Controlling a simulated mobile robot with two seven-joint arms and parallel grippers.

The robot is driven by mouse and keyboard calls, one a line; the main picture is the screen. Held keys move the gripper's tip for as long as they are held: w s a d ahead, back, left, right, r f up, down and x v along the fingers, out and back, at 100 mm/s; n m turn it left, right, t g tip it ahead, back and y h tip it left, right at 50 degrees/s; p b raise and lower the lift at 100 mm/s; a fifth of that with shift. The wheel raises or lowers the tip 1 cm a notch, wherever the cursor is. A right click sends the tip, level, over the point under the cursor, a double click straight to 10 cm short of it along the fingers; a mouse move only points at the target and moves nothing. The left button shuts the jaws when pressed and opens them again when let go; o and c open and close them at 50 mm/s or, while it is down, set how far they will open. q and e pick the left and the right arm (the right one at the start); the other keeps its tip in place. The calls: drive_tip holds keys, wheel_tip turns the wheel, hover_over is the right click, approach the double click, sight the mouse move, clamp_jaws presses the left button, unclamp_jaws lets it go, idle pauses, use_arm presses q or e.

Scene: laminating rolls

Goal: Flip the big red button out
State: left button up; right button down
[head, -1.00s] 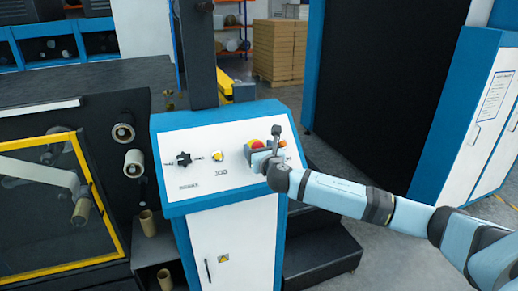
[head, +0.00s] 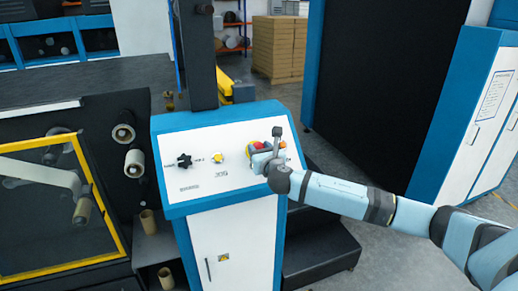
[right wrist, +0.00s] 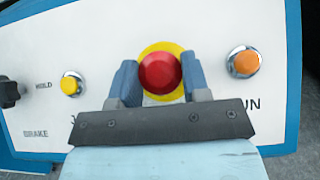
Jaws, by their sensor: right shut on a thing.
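The big red button (right wrist: 160,72) sits on a yellow round base (right wrist: 162,49) on the white control panel. In the right wrist view it lies between the two blue fingers of my right gripper (right wrist: 160,78), which is shut on it. In the head view the red button (head: 258,145) shows just beyond my right gripper (head: 263,155), partly hidden by it. My left gripper is not in view.
The panel (head: 205,192) also has an orange button (right wrist: 245,62) right of the red one, a yellow button (right wrist: 71,84) and a black knob (head: 184,160) to the left. A black post (head: 200,60) rises behind the panel. Dark steps (head: 320,248) stand at the right.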

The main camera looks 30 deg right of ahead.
drive_tip(key=c, duration=0.6)
unclamp_jaws()
drive_tip(key=shift+s+r, duration=0.1)
drive_tip(key=shift+s, duration=0.1)
drive_tip(key=shift+s+a, duration=0.15)
drive_tip(key=shift+s, duration=0.25)
drive_tip(key=b+v, duration=0.2)
drive_tip(key=v, duration=1.1)
drive_tip(key=shift+b, duration=0.35)
